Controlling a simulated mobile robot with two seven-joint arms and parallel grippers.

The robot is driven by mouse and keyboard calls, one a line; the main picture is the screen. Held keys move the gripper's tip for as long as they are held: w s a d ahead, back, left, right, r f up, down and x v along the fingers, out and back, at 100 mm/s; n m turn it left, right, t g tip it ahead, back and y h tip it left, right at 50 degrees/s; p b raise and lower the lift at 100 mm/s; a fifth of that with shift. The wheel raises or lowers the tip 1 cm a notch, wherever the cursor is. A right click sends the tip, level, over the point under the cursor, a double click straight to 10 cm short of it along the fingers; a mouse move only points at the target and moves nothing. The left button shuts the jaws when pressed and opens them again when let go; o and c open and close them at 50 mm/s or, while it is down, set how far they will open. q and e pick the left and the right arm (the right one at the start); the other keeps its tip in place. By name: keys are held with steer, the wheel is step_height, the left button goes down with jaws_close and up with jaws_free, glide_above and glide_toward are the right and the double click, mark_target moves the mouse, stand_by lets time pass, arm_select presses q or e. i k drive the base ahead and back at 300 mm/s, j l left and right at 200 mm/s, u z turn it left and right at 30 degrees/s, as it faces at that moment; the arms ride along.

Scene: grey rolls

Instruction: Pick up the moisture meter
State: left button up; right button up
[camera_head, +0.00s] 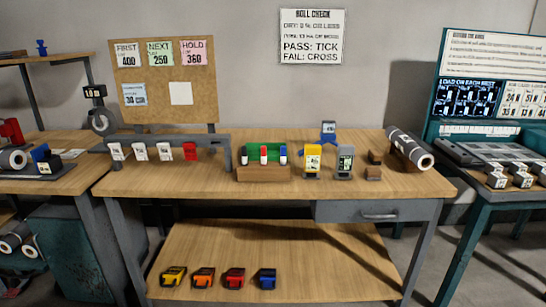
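Two small upright handheld devices stand side by side on the middle wooden table (225,195), right of its centre. One is a yellow device (313,158) with a pale face, and the other is a grey device (345,161) with a small label or screen. A blue device (328,132) with a pale display stands behind them near the wall. I cannot tell for certain which of these is the moisture meter. Neither of my grippers is in view.
A marker holder (263,172) stands left of the devices. Small brown blocks (374,173) and a grey roll (409,148) lie to their right. A rail with hanging tags (166,149) is at left. The table's front strip is clear.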

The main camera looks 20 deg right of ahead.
mark_target(313, 152)
steer(key=i+l+u, duration=0.45)
steer(key=l, duration=0.35)
steer(key=i+l, duration=0.25)
steer(key=l, duration=0.15)
steer(key=i+l+u, duration=0.1)
steer(key=i+l, duration=0.15)
steer(key=l, duration=0.2)
